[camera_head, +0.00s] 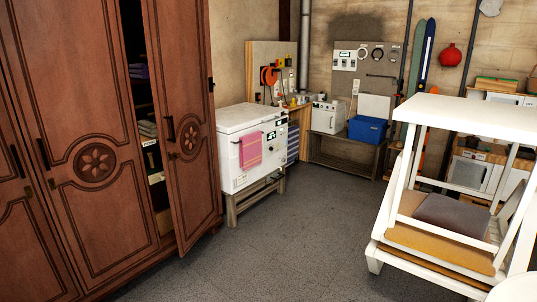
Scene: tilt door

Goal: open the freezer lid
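A white chest freezer (252,146) stands on a low wooden stand (256,192) left of the picture's centre, some way ahead in the camera_head view. Its flat white lid (247,117) is closed. A pink towel (250,150) hangs over the freezer's front. The right part of the front carries a dark dial or control panel. Neither of my grippers shows in this view.
A brown wooden wardrobe (70,143) with one door (185,125) ajar fills the left. Stacked white furniture (462,121) with cushions stands at the right. A blue bin (367,129) sits on a bench at the back. The grey floor (285,240) between is clear.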

